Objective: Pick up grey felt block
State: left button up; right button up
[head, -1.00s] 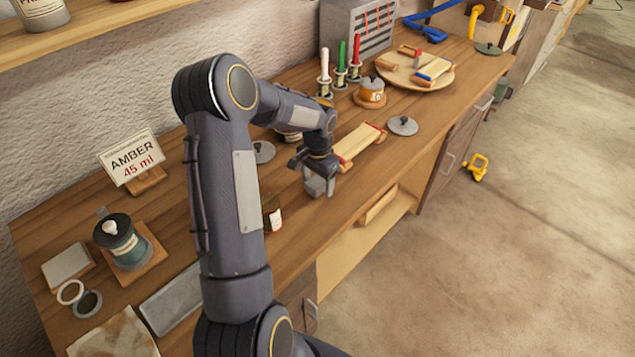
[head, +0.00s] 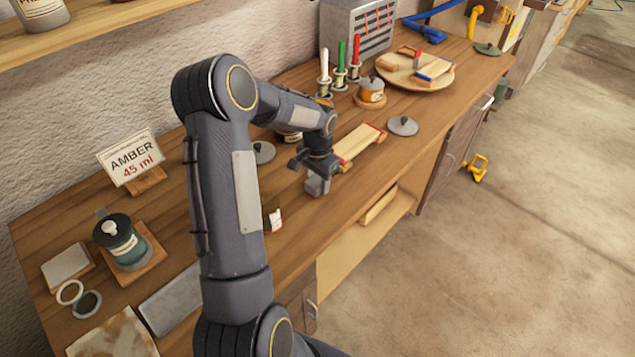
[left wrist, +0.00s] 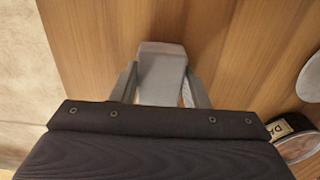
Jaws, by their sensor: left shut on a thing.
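The grey felt block (head: 317,185) is a small grey piece near the front edge of the wooden workbench, below my left gripper (head: 316,178) in the head view. In the left wrist view the block (left wrist: 161,70) sits between the two fingers of my left gripper (left wrist: 160,88), which are shut on its sides. Part of the block is hidden by the fingers and the gripper body. I cannot tell whether it touches the bench top. My right gripper is not in view.
A pale lath on red-edged supports (head: 359,145) lies just right of the gripper. A grey lid (head: 402,126) is farther right. A small white-labelled container (head: 273,219) stands to the left, partly behind my arm. The bench's front edge is close.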

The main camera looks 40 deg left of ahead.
pick_arm(q)
jog(key=shift+r, duration=0.45)
jog(key=w+d+r+b, duration=0.1)
jog(key=d+r+b, duration=0.2)
jog(key=d+r, duration=0.8)
jog(key=shift+d+r+b, duration=0.3)
jog(key=shift+d+r, duration=0.05)
jog(key=shift+d, duration=1.2)
jog(key=o, duration=0.3)
jog(key=shift+c, duration=1.2)
